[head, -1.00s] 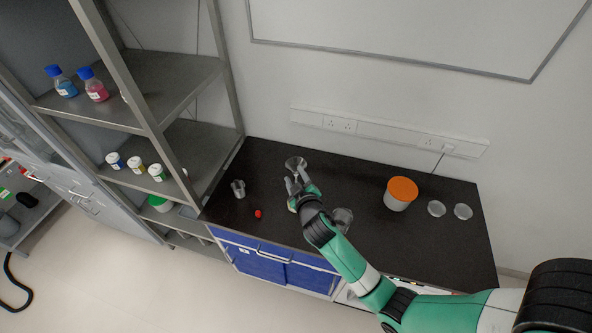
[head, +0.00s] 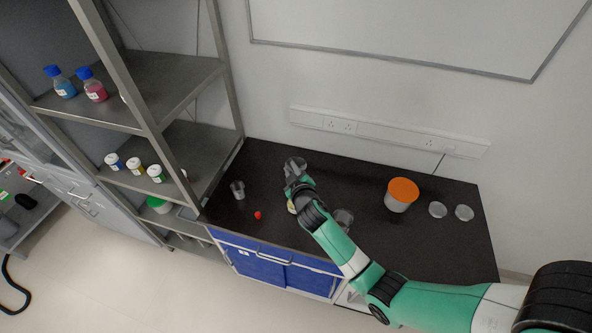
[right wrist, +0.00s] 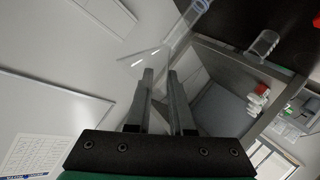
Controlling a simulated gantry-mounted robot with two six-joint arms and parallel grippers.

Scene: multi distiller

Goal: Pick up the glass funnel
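The clear glass funnel (head: 295,161) is near the back edge of the dark bench, left of its middle. My right gripper (head: 294,172) is right at it, and the fingers cover its lower part in the head view. In the right wrist view the see-through funnel (right wrist: 168,48) shows just beyond the two fingertips (right wrist: 160,74). A gap shows between the fingers, so the gripper looks partly open. I cannot tell whether the tips touch the glass. My left gripper is not in view.
A glass beaker (head: 238,190) and a small red object (head: 257,215) stand to the left on the bench. Another glass vessel (head: 344,217) is beside my right forearm. A metal shelf (head: 150,85) rises at left.

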